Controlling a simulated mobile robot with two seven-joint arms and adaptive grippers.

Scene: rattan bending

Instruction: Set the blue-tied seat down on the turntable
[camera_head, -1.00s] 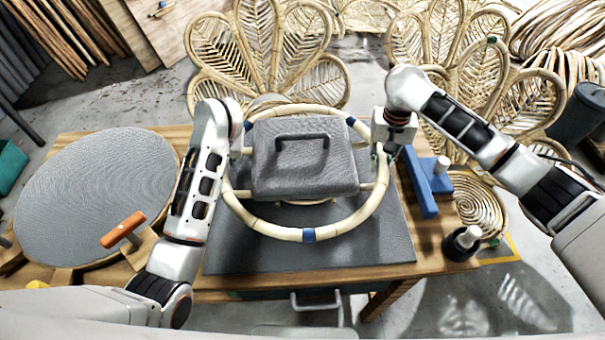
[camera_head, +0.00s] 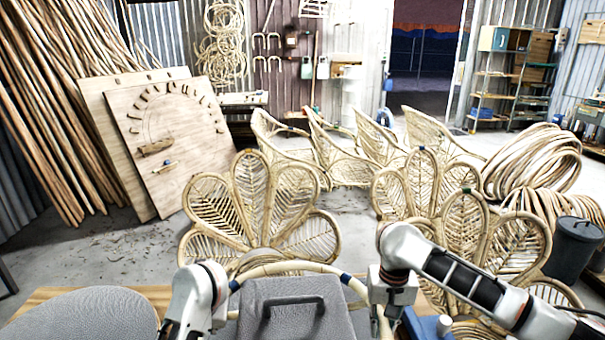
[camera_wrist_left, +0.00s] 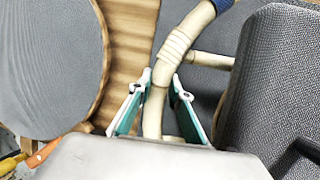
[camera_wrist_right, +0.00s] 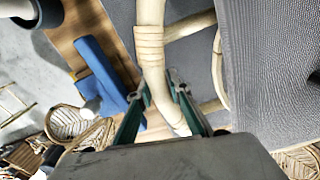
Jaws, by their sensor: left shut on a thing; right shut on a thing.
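The blue-tied seat is a pale rattan hoop (camera_head: 290,268) with blue bands. A grey box-like block (camera_head: 290,312) with a dark handle sits within it. My left gripper (camera_wrist_left: 157,100) is shut around the hoop's left side, below a wrapped joint. My right gripper (camera_wrist_right: 162,92) is shut around the hoop's right side. The right gripper shows partly in the head view (camera_head: 383,312); the left jaws are hidden there. A round grey disc (camera_head: 85,318) at lower left may be the turntable; it also shows in the left wrist view (camera_wrist_left: 50,60).
A blue fixture (camera_head: 428,326) stands close to the right gripper. Petal-shaped rattan chair backs (camera_head: 262,205) stand beyond the table. A dark bin (camera_head: 575,248) and rattan coils (camera_head: 535,160) are at right. A wooden board (camera_head: 165,140) leans at left.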

